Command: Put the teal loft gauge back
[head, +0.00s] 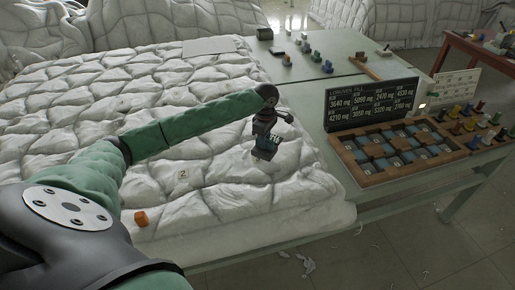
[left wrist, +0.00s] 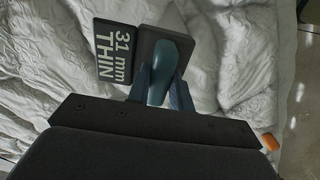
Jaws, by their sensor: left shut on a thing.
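My left gripper (head: 264,142) is over the right part of the white quilted duvet (head: 215,190), pointing down. It is shut on the teal loft gauge (left wrist: 159,70), which has a rounded teal grip between the two fingers and a dark base. A dark plate marked "31 mm THIN" (left wrist: 113,52) shows beside the grip in the left wrist view. In the head view the gauge (head: 265,153) is small and partly hidden by the gripper. I cannot tell whether its base touches the duvet. My right gripper is not in view.
An orange block (head: 141,219) and a small tag marked 2 (head: 182,174) lie on the duvet. Right of it, a green table (head: 340,85) holds a wooden compartment tray (head: 372,182), a black number board (head: 372,103), coloured pegs (head: 470,125) and small blocks.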

